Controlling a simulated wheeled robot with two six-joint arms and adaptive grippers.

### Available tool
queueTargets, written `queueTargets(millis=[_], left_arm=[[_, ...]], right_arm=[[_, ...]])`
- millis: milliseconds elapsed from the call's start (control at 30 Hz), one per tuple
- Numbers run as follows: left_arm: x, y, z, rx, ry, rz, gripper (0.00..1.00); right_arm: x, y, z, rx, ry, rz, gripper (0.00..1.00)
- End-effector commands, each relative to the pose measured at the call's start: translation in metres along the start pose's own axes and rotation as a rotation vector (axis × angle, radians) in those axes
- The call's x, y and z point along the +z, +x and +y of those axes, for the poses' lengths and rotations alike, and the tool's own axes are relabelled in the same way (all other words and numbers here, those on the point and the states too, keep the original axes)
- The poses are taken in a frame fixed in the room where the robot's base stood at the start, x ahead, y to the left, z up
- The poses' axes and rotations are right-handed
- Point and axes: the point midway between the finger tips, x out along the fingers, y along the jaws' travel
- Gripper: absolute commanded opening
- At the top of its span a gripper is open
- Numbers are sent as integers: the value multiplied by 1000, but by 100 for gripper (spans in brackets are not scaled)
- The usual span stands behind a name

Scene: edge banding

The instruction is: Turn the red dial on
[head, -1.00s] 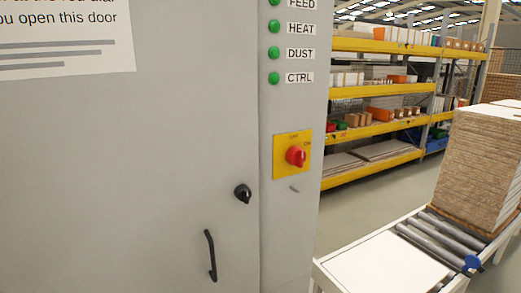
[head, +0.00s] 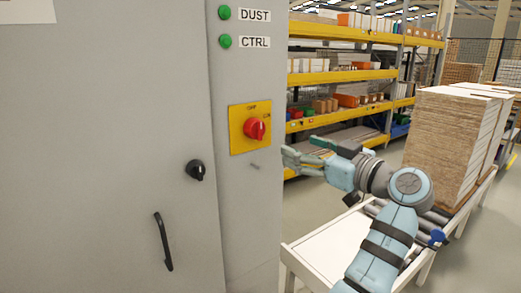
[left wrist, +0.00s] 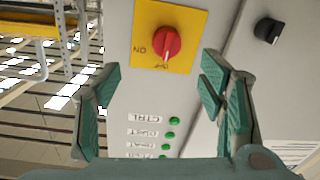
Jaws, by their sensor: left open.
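The red dial (head: 257,128) sits on a yellow plate (head: 238,146) on the grey cabinet's narrow front panel. The plate reads OFF at the top and ON at the right. In the left wrist view, upside down, the dial (left wrist: 167,43) has a pale mark pointing towards OFF. My left gripper (head: 298,153) is to the right of the dial and a little lower, apart from it. Its fingers are spread and empty; in the left wrist view the dial shows beyond them, between the tips. My right gripper is not in view.
A black knob (head: 196,170) and black door handle (head: 163,242) are on the cabinet door, left of the dial. A small pin (head: 255,167) sticks out below the plate. Green lamps (head: 225,41) are above. A roller conveyor with stacked boards (head: 450,145) stands at right.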

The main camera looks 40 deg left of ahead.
Motion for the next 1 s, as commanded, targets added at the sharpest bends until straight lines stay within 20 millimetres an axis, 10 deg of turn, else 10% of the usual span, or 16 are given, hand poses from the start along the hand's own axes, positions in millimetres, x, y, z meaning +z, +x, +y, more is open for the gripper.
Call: queueTargets(millis=[167,600,1000], left_arm=[[-19,14,-9,-38,-55,16,63],[-20,127,-11,-32,-47,17,63],[-18,141,-12,-30,-48,14,63]], right_arm=[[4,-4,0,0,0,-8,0],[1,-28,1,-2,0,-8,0],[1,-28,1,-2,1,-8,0]])
